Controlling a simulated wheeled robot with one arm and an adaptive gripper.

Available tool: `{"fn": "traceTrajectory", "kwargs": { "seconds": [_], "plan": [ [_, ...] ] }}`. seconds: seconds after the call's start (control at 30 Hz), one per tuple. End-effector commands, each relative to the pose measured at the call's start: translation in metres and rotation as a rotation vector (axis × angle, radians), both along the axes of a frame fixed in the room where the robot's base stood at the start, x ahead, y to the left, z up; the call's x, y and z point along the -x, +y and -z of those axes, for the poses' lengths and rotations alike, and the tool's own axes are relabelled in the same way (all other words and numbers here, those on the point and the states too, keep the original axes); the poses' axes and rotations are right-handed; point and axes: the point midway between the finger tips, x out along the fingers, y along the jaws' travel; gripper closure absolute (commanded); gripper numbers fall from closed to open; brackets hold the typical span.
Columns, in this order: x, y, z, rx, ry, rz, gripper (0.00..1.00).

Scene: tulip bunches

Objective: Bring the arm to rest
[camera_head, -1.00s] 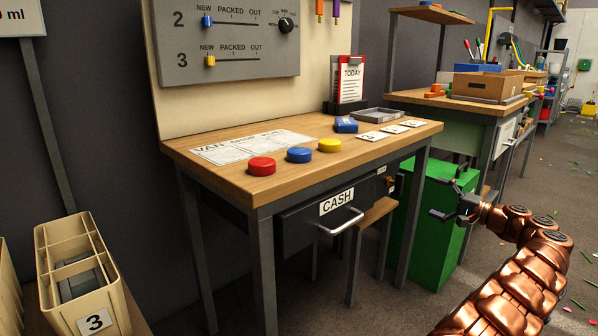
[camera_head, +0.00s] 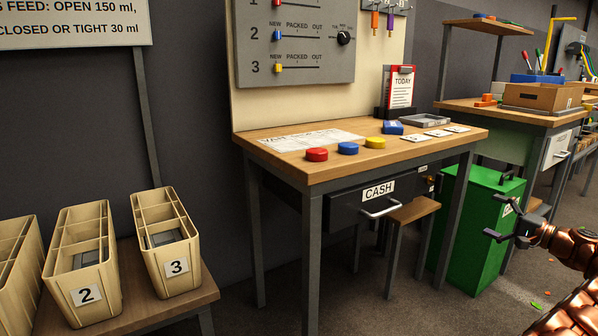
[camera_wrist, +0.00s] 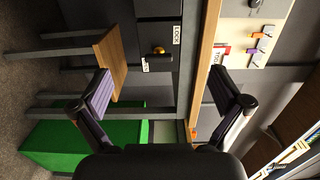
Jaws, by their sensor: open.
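My gripper (camera_head: 508,238) is at the right edge of the head view, at the end of my copper arm. Its jaws are open and empty, apart from everything. It shows in front of the green bin (camera_head: 466,225). In the wrist view my two fingers (camera_wrist: 160,92) are spread wide, with the desk's edge and a lock panel (camera_wrist: 177,35) seen beyond them. The wrist picture is turned on its side.
A wooden desk (camera_head: 300,172) with a CASH drawer (camera_head: 345,204) and red, blue and yellow buttons stands in the middle. A stool (camera_head: 412,211) is under it. Cream bins marked 2 (camera_head: 86,297) and 3 (camera_head: 177,267) stand on a low bench at left. Floor is open at front.

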Motion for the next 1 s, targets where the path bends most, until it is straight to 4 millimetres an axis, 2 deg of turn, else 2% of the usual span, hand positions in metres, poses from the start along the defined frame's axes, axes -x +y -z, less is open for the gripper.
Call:
{"fn": "traceTrajectory", "kwargs": {
  "seconds": [0.03, 0.27, 0.47, 0.57, 0.77, 1.0],
  "plan": [
    [0.001, 0.002, -0.009, -0.004, 0.001, -0.004, 0.00],
    [-0.006, 0.030, -0.034, -0.020, 0.020, -0.051, 0.00],
    [-0.013, 0.076, -0.067, -0.032, 0.050, -0.129, 0.00],
    [-0.015, 0.111, -0.092, -0.035, 0.071, -0.186, 0.00],
    [-0.007, 0.201, -0.146, -0.008, 0.139, -0.331, 0.00],
    [0.029, 0.305, -0.201, 0.076, 0.231, -0.501, 0.00]
  ]
}}
